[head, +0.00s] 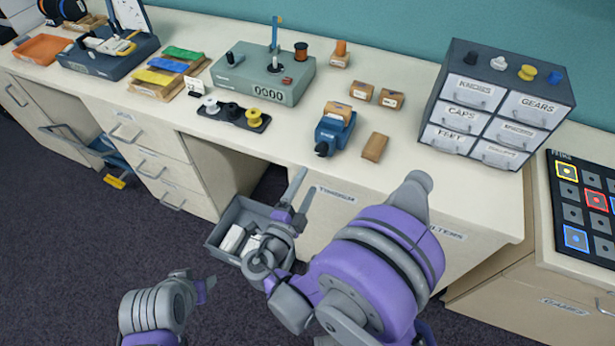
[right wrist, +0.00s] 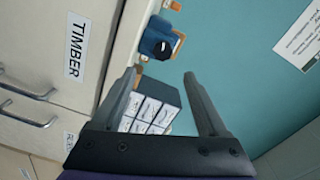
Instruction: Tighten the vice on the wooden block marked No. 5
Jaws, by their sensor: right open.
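The blue vice (head: 333,133) stands near the front edge of the bench, with a dark knob at its front. A wooden block (head: 340,111) sits at its top, seemingly between the jaws; its marking is too small to read. The vice (right wrist: 153,38) also shows in the right wrist view, beyond the fingertips, with the dark knob facing the camera. My right gripper (head: 302,184) is open and empty, in front of the bench and below the vice, apart from it. My left gripper (head: 205,284) is low at the left, away from the bench; its jaws are unclear.
Loose wooden blocks (head: 374,147) lie right of and behind the vice. A small drawer cabinet (head: 462,100) stands further right. A grey-green device (head: 262,80) stands left. An open drawer (head: 213,240) juts out below the bench, near my right gripper. Bare benchtop surrounds the vice's front.

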